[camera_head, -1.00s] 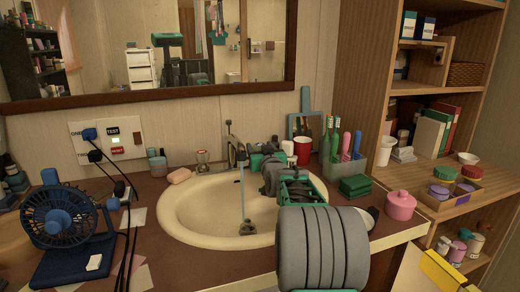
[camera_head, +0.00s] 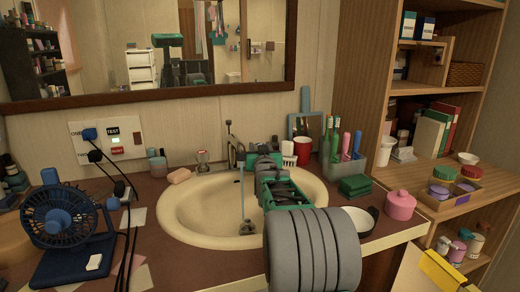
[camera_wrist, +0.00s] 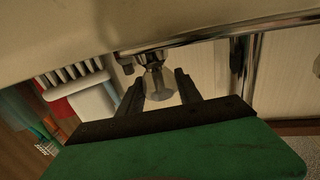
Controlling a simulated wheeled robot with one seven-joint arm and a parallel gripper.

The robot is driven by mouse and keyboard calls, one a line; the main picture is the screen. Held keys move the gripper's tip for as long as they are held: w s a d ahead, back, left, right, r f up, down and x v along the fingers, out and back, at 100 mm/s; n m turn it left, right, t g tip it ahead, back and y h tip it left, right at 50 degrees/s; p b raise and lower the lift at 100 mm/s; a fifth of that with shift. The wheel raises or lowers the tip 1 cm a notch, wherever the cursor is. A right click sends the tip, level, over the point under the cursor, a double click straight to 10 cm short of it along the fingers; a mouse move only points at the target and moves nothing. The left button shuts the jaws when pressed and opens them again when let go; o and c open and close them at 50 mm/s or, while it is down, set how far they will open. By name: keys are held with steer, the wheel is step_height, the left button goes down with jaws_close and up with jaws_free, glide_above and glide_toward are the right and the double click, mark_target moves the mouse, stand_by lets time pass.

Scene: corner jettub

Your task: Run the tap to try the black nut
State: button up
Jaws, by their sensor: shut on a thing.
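The chrome tap (camera_head: 232,140) stands at the back of the cream basin (camera_head: 172,222), and a thin stream of water (camera_head: 241,200) falls from it toward the drain. My gripper (camera_head: 255,152) reaches in from the front right, close beside the tap. In the wrist view my gripper (camera_wrist: 160,84) has its two dark fingers on either side of a pale faceted knob (camera_wrist: 157,82) on the chrome pipe (camera_wrist: 200,38), and is shut on it. A dark piece (camera_wrist: 237,55) sits by the other pipe; I cannot tell whether it is the black nut.
A blue fan (camera_head: 60,222) and hanging black cables stand left of the basin, with soap (camera_head: 178,176) behind. A red cup (camera_head: 303,152), a toothbrush holder (camera_head: 345,175), a white bowl (camera_head: 358,220) and a pink pot (camera_head: 400,204) stand to the right.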

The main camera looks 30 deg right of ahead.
steer(key=shift+m+g+h, duration=0.6)
steer(key=shift+m+h, duration=0.2)
steer(key=shift+h, duration=0.3)
steer(key=o, duration=1.4)
steer(key=shift+c, duration=0.2)
steer(key=v, duration=0.7)
steer(key=shift+r+p, duration=0.15)
steer(key=shift+p, duration=0.15)
steer(key=shift+s+a, duration=0.25)
steer(key=shift+s, duration=0.1)
